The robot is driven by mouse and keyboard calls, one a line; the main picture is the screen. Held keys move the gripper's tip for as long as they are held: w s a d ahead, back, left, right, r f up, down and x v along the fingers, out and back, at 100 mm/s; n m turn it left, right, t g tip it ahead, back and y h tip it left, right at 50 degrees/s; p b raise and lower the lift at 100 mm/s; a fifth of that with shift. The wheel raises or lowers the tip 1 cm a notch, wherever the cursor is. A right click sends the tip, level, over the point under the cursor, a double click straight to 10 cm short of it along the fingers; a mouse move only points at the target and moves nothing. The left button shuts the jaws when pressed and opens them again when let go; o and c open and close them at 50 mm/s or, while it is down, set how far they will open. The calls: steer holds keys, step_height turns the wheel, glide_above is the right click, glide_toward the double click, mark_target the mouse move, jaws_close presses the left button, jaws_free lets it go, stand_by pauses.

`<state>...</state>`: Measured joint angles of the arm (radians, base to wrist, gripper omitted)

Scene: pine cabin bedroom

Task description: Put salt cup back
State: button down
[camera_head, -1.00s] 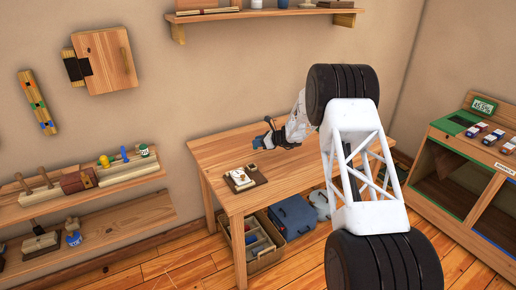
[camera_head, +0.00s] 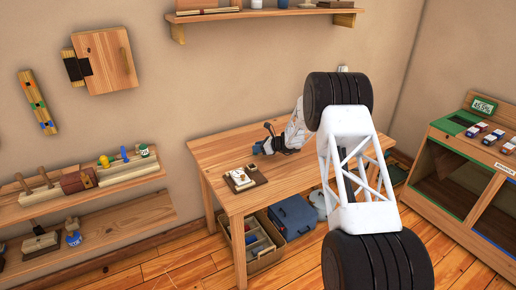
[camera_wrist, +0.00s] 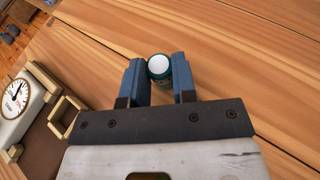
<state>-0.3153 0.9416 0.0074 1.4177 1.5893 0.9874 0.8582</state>
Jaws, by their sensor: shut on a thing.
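My gripper (camera_wrist: 157,76) is shut on a small dark green cup with a white top (camera_wrist: 159,66), taken here as the salt cup. The cup sits between the blue fingers, with its white top facing the wrist camera. In the head view my gripper (camera_head: 262,146) is low over the wooden table (camera_head: 220,148), behind the scale. A white dial scale (camera_wrist: 16,97) and a small square wooden tray (camera_wrist: 66,118) sit on a dark board (camera_wrist: 38,150), left of my gripper in the wrist view.
The left wall shelf (camera_head: 135,171) holds wooden tools and small coloured items, including a green-and-white one (camera_head: 143,149). A lower shelf (camera_head: 120,222) has a long bare stretch. Another shelf (camera_head: 270,13) hangs above the table. A wooden cabinet (camera_head: 463,140) stands at right.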

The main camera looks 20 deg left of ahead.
steer(key=shift+f, duration=0.15)
steer(key=c, duration=0.9)
jaws_free()
steer(key=shift+d+r, duration=0.35)
steer(key=shift+d, duration=0.05)
steer(key=v, duration=1.1)
steer(key=shift+s, duration=0.1)
steer(key=shift+d+r, duration=0.1)
